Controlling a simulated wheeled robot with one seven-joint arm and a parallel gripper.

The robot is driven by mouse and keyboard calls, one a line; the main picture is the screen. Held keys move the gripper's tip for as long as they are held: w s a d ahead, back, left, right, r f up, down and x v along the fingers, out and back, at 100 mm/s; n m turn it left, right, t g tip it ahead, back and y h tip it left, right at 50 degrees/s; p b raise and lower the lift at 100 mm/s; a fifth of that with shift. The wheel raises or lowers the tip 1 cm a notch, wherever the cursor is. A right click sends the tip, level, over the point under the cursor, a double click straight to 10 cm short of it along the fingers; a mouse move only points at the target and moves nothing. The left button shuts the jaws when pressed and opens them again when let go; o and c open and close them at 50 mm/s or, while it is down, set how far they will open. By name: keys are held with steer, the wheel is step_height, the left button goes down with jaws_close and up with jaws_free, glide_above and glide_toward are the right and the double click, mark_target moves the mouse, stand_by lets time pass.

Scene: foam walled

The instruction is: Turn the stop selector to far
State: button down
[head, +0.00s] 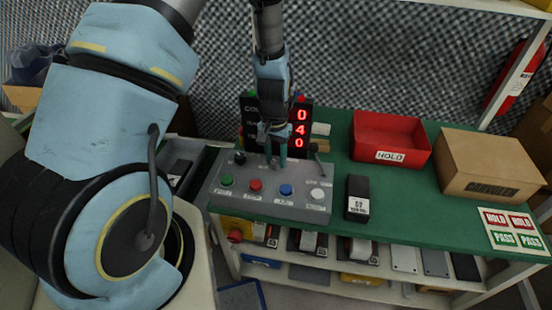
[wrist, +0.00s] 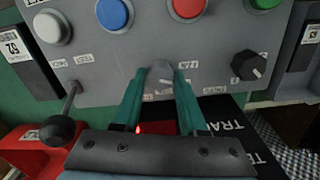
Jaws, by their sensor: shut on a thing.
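The grey control panel (head: 258,207) stands on the green bench top. It also shows in the wrist view (wrist: 110,62). My gripper (head: 276,158) reaches down to the back part of the panel. In the wrist view my gripper's teal fingers (wrist: 160,78) are shut on a small grey knob (wrist: 160,71), which I take to be the stop selector. Small white labels lie on both sides of it, too small to read surely. The fingers partly hide the knob, and its exact pointing direction is unclear.
A black knob (wrist: 249,66) sits beside the gripped one, and a ball-ended lever (wrist: 61,129) on the other side. Colored buttons, including a blue one (head: 286,190), line the panel. A red HOLD bin (head: 392,126), black block (head: 357,190) and cardboard box (head: 490,164) stand to the right.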

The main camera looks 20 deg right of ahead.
mark_target(275, 161)
steer(key=shift+n, duration=2.3)
steer(key=shift+c, duration=2.2)
jaws_free()
step_height(275, 161, up, 11)
steer(key=b, duration=0.1)
steer(key=shift+a, duration=0.15)
steer(key=shift+f, duration=0.1)
